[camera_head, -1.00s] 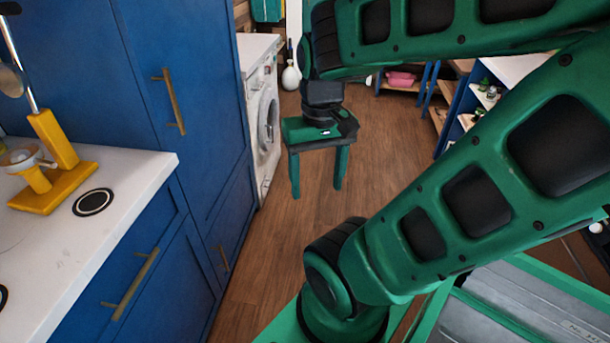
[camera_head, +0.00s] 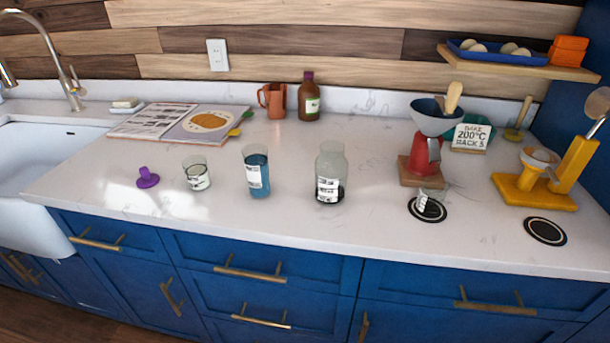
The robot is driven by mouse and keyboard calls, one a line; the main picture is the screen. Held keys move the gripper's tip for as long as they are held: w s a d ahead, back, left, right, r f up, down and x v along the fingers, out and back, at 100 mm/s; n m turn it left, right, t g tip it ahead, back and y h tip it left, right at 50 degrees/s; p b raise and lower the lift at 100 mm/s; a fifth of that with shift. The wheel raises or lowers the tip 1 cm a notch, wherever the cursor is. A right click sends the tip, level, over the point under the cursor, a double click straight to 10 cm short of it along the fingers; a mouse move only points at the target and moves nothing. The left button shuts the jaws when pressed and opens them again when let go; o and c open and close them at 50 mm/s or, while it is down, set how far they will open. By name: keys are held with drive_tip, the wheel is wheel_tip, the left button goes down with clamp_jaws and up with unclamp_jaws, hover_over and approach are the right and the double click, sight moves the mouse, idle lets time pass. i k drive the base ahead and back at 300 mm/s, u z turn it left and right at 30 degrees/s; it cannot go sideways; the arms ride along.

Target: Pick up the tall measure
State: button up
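Three clear vessels with white labels stand in a row on the white counter. A short glass (camera_head: 197,174) is on the left. A taller, narrow, straight-sided glass (camera_head: 256,171), tinted blue, stands in the middle and fits the tall measure best. A wider clear jar (camera_head: 331,174) with a narrowed neck stands to its right, about as tall. All three are upright with gaps between them. My gripper is out of view.
A purple stopper-like piece (camera_head: 147,178) lies left of the short glass. An open book (camera_head: 185,124), orange jug (camera_head: 273,101) and brown bottle (camera_head: 309,97) sit behind. A red stand with a funnel (camera_head: 424,152) is to the right. The counter's front strip is clear.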

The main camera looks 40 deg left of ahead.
sight(254, 155)
drive_tip(key=u, duration=1.25)
drive_tip(key=k, duration=0.35)
drive_tip(key=u, duration=0.15)
drive_tip(key=i, duration=0.45)
drive_tip(key=z, duration=0.1)
